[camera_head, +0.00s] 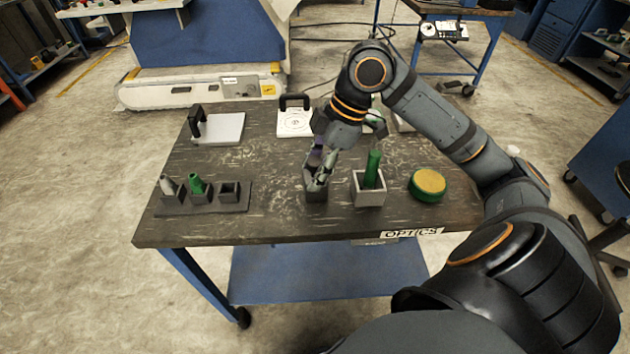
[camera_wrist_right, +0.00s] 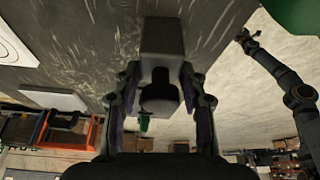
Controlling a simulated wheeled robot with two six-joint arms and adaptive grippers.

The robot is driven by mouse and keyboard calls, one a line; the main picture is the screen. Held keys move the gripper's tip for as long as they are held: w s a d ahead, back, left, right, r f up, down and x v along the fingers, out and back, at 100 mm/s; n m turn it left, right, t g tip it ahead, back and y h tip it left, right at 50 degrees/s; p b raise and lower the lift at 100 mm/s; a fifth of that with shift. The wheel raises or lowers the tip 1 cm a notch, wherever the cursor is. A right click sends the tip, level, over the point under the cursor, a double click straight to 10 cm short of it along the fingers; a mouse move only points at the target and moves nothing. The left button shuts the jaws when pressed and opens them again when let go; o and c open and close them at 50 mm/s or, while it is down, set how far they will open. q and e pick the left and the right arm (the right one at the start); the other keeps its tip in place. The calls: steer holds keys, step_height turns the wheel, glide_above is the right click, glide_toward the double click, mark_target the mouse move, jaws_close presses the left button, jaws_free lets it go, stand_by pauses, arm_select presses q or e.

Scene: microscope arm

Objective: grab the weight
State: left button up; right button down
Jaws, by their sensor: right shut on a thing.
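My right gripper (camera_head: 319,178) points down at a dark square holder (camera_head: 316,195) near the front middle of the table. It is shut on a dark, round-ended piece, which I take to be the weight (camera_wrist_right: 160,95). In the right wrist view the right gripper (camera_wrist_right: 160,112) has one finger on each side of this piece, and the grey holder (camera_wrist_right: 162,35) is just beyond it. The fingers hide most of the weight in the head view. I cannot tell whether it is clear of the holder. A dark arm shows at the right of the wrist view; its gripper's state is unclear.
A light grey holder (camera_head: 369,194) with a green cylinder (camera_head: 373,168) stands close on the right. A green and yellow round piece (camera_head: 428,184) lies farther right. A dark rack (camera_head: 204,205) with small pieces is at the left. Plates (camera_head: 222,128) with black handles lie behind.

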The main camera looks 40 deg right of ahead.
steer(key=shift+r, duration=0.15)
steer(key=shift+w+r+p, duration=0.1)
steer(key=shift+r+p, duration=0.35)
steer(key=shift+r, duration=0.2)
steer(key=w+d+r+p, duration=0.3)
steer(key=d+r, duration=0.8)
steer(key=d, duration=0.2)
steer(key=shift+d+r, duration=0.25)
steer(key=shift+d, duration=0.1)
steer(key=shift+w, duration=0.1)
